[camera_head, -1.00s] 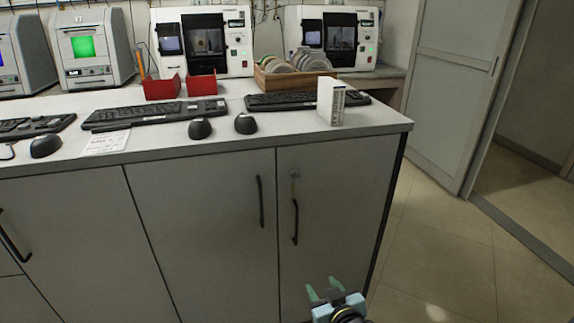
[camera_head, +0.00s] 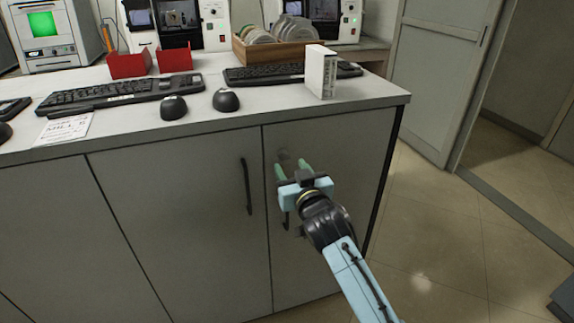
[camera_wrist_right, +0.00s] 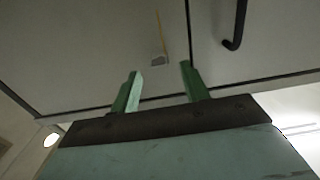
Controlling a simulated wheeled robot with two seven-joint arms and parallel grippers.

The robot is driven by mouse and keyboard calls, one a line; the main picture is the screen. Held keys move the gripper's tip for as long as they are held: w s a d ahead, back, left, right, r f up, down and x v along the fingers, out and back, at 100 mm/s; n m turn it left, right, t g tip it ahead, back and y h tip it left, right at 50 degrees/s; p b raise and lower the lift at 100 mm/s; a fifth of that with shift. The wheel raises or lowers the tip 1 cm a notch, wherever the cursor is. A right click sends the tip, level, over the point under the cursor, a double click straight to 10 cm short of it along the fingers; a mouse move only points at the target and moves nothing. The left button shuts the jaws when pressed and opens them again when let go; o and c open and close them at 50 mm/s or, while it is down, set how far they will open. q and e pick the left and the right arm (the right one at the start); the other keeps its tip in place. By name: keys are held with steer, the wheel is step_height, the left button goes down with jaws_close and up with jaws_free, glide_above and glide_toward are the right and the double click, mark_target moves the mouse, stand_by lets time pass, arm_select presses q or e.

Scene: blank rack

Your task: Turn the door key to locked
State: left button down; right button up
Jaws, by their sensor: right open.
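The cabinet door (camera_head: 340,200) at the right end of the counter is closed. A small pale lock fitting (camera_head: 284,154) sits near its top. It also shows in the right wrist view as a small grey piece (camera_wrist_right: 158,59), too small and blurred to tell the key's angle. My right gripper (camera_head: 292,168) is in front of this door, just below the lock in the head view. Its green fingers are open and empty. In the right wrist view the gripper's fingertips (camera_wrist_right: 161,69) lie to either side of the lock, apparently without touching it. My left gripper is out of view.
A black door handle (camera_head: 246,186) stands out on the neighbouring door; the key door's own handle is mostly hidden behind my gripper. The countertop (camera_head: 180,130) overhangs above, with a white box (camera_head: 321,72) near its right end.

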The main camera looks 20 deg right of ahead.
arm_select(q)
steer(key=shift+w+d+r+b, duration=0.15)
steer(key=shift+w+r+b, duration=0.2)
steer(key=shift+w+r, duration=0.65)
arm_select(e)
steer(key=shift+w, duration=1.95)
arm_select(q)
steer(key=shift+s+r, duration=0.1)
arm_select(e)
steer(key=shift+c, duration=0.2)
steer(key=c, duration=0.9)
